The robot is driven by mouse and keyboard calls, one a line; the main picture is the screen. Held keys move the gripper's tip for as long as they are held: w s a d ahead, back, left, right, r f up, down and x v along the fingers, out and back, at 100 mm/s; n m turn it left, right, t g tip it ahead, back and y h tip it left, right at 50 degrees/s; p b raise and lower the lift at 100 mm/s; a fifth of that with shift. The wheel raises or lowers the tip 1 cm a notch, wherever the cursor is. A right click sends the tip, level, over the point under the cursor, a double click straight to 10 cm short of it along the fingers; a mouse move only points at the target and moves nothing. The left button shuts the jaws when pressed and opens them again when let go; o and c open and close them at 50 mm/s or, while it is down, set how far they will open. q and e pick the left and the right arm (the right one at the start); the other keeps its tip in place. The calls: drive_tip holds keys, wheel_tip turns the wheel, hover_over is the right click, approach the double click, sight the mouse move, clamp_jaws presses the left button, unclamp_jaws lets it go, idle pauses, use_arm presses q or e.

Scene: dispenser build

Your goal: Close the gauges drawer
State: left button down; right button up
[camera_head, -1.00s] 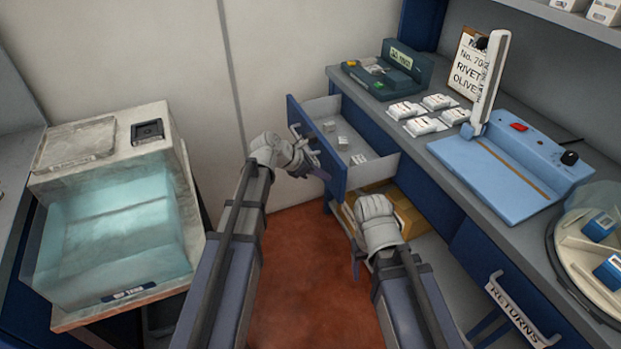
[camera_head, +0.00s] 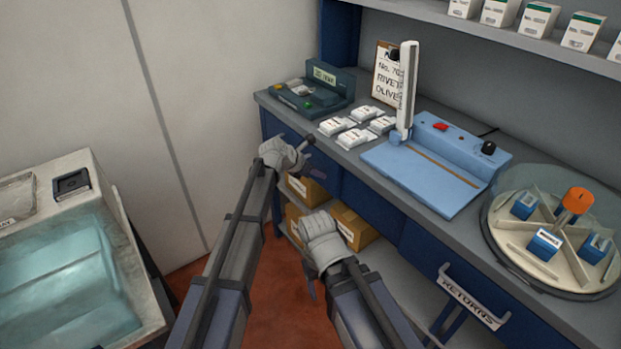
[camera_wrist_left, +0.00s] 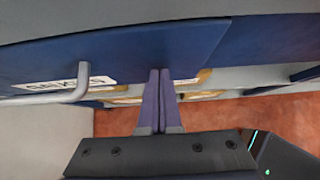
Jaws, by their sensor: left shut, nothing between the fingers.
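The gauges drawer's blue front (camera_head: 325,168) sits in line with the bench front, below the scale at the bench's far left end. Its inside is out of sight. In the left wrist view the blue front (camera_wrist_left: 130,48) fills the upper part, with a grey handle (camera_wrist_left: 78,86) and a partly hidden white label. My left gripper (camera_wrist_left: 160,72) is shut and empty, its fingertips at the front, right of that handle; whether they touch is unclear. In the head view my left gripper (camera_head: 300,158) partly covers the drawer. My right gripper (camera_head: 309,285) hangs lower, its fingers mostly hidden.
Cardboard boxes (camera_head: 352,228) stand on the shelf under the bench. A blue sealer (camera_head: 430,170), white packets (camera_head: 352,139) and a round carousel (camera_head: 520,262) are on the bench top. The returns drawer handle (camera_head: 470,300) juts out at right. A water tank (camera_head: 60,270) stands at left.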

use_arm(q)
drive_tip(key=shift+w+d+r, duration=0.1)
drive_tip(key=shift+w+d, duration=0.15)
idle(0.3)
drive_tip(key=s+a+r+p, duration=0.6)
drive_tip(key=a+r+p, duration=0.1)
drive_tip(key=a, duration=0.2)
drive_tip(key=shift+s+a, duration=0.35)
